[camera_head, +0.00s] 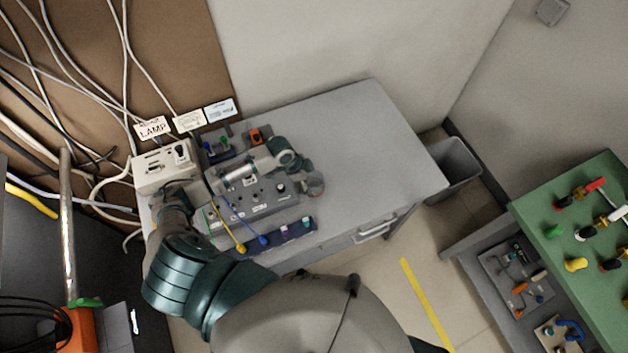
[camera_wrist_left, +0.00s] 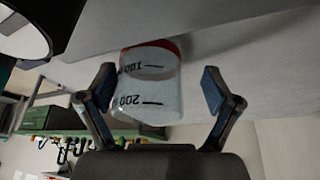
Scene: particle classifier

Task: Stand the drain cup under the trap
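The drain cup (camera_wrist_left: 150,92) is clear with a red rim and black volume marks. In the left wrist view it sits between the fingers of my left gripper (camera_wrist_left: 160,74). The fingers with blue pads are spread; the left pad is close to the cup wall and a clear gap shows on the right. In the head view the cup (camera_head: 315,184) stands on the grey table right of the apparatus, beside my left gripper (camera_head: 302,170), which is small there. I cannot pick out the trap for certain. My right gripper is not in view.
The grey apparatus (camera_head: 262,204) with knobs and a cream lamp box (camera_head: 163,168) fills the table's left part. A blue strip (camera_head: 290,231) lies at its front. The table's right side (camera_head: 375,130) is clear. A green board (camera_head: 580,250) stands at right.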

